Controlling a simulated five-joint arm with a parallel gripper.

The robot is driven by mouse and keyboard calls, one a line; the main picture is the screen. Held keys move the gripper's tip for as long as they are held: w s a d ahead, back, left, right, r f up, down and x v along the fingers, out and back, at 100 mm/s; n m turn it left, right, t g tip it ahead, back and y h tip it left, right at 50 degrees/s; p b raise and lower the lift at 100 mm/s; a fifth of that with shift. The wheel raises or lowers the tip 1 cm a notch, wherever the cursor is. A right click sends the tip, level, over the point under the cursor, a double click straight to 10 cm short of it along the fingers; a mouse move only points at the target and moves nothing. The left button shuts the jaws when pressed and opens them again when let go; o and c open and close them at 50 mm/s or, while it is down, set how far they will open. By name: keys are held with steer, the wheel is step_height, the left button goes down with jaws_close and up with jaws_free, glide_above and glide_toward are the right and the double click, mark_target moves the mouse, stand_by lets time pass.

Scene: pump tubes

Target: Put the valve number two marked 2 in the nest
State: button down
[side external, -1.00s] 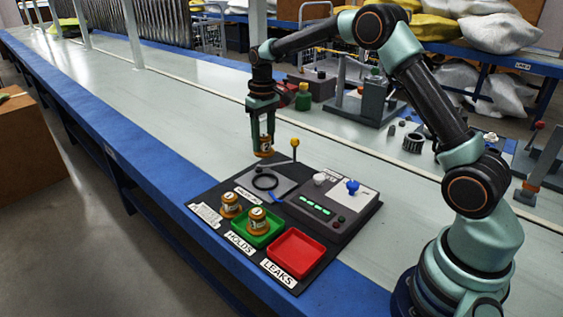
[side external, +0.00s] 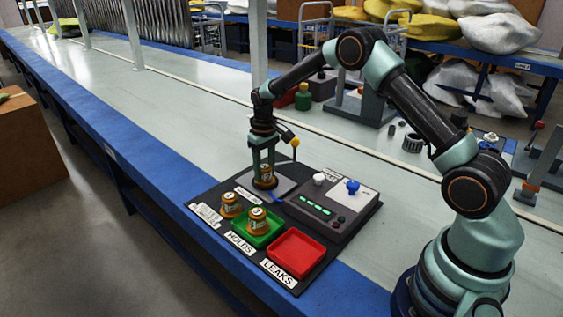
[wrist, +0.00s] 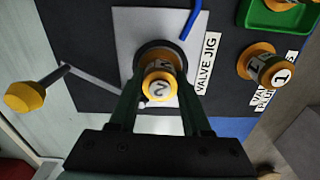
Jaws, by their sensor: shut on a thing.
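The valve marked 2 (wrist: 160,82) is orange with a white label band, and the 2 shows on its end in the wrist view. My gripper (side external: 264,171) is shut on it and holds it upright; in the wrist view the fingers (wrist: 161,98) are on either side of it. The nest is a dark ring (wrist: 143,53) on the grey valve jig plate (wrist: 130,22). The valve's lower end is over the ring and low at the plate. I cannot tell whether it is fully seated, as the valve and fingers hide much of the ring.
Another valve (side external: 231,205), marked 1 in the wrist view (wrist: 264,68), stands left of the green tray (side external: 246,241), which holds a valve (side external: 257,219). The red tray (side external: 295,252) is empty. A yellow-knobbed lever (side external: 295,143) stands beside the jig; a control box (side external: 335,207) is to the right.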

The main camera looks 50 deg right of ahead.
steer(key=shift+f, duration=0.1)
steer(key=shift+c, duration=1.8)
jaws_free()
